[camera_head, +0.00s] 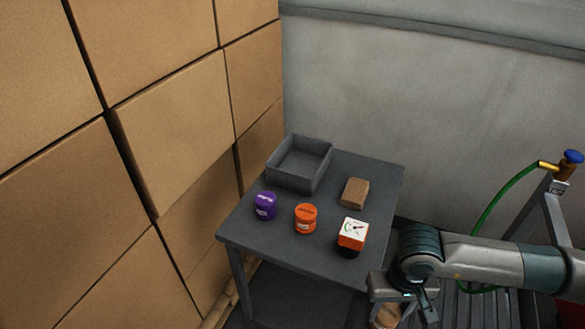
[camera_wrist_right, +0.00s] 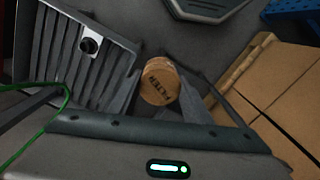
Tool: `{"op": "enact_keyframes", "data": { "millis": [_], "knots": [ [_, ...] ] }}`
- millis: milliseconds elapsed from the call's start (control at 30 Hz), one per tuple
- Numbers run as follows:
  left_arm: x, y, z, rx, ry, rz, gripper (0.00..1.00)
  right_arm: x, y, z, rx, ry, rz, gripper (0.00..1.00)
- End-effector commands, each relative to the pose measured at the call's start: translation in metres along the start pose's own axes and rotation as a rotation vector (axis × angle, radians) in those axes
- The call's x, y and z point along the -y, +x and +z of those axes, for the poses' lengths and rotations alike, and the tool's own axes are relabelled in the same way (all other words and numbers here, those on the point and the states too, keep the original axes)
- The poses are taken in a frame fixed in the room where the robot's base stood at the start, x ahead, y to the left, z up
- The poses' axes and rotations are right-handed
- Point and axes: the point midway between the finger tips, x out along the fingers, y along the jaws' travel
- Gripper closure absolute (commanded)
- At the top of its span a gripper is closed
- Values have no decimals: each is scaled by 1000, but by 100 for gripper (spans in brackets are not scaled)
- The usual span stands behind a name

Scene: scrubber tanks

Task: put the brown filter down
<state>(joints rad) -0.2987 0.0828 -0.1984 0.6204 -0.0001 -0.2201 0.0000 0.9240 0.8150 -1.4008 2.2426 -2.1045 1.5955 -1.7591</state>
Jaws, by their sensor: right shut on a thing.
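The brown filter (camera_wrist_right: 160,84) is a round brown piece with dark "FILTER" lettering on its side. In the right wrist view it sits between the two fingers of my right gripper (camera_wrist_right: 160,98), which is shut on it. In the head view my right gripper (camera_head: 404,312) is at the bottom, right of the grey table (camera_head: 280,240) and lower than its top. Part of the filter shows there at the bottom edge, partly hidden by the gripper. My left gripper is not in view.
On the table are a grey open bin (camera_head: 299,163), a brown block (camera_head: 355,193), a purple jar (camera_head: 265,206), an orange jar (camera_head: 305,218) and an orange-white gauge box (camera_head: 352,233). Cardboard boxes (camera_head: 170,130) stand left. A green hose (camera_head: 500,195) and slatted surface (camera_head: 480,308) lie right.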

Motion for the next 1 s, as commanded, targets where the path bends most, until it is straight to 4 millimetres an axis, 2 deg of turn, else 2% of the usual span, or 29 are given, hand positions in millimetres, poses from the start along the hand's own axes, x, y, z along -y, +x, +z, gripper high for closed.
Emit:
{"op": "enact_keyframes", "data": {
  "millis": [200,433,567,767,1000],
  "knots": [
    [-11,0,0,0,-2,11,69,0,0,0,0,0,0,84],
    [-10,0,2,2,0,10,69,-2,0,-1,0,11,1,84],
    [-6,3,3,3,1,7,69,-13,2,-8,2,81,5,84],
    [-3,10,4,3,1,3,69,-58,1,-37,-1,388,18,84],
    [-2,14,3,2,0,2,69,-116,-20,-87,-14,970,22,84]
  ]
}}
